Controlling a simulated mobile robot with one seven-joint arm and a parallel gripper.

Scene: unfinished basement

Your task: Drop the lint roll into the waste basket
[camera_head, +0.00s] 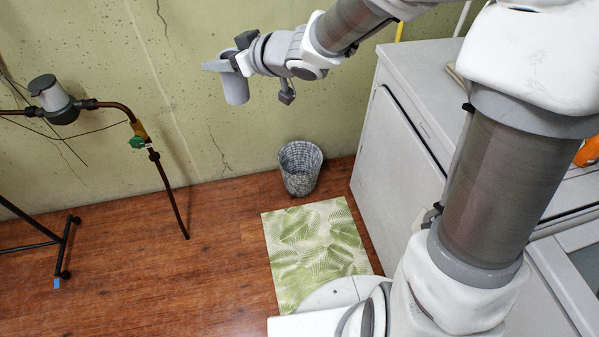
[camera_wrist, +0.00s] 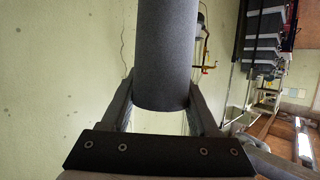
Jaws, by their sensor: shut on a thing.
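The lint roll (camera_head: 236,89) is a grey cylinder held in my gripper (camera_head: 218,66), high up in front of the wall in the head view. In the wrist view the dark grey lint roll (camera_wrist: 166,60) sits between the two fingers of my gripper (camera_wrist: 166,92), which is shut on it. The waste basket (camera_head: 300,168) is a grey woven-looking round bin. It stands upright on the floor against the wall, lower and to the right of the lint roll in the head view. Its open top faces up. The basket does not clearly show in the wrist view.
A green leaf-patterned mat (camera_head: 316,245) lies in front of the basket. A white cabinet (camera_head: 405,150) stands to the right of the basket. Dark piping with a meter (camera_head: 50,97) runs along the left wall. The wooden floor (camera_head: 150,260) at left is mostly clear.

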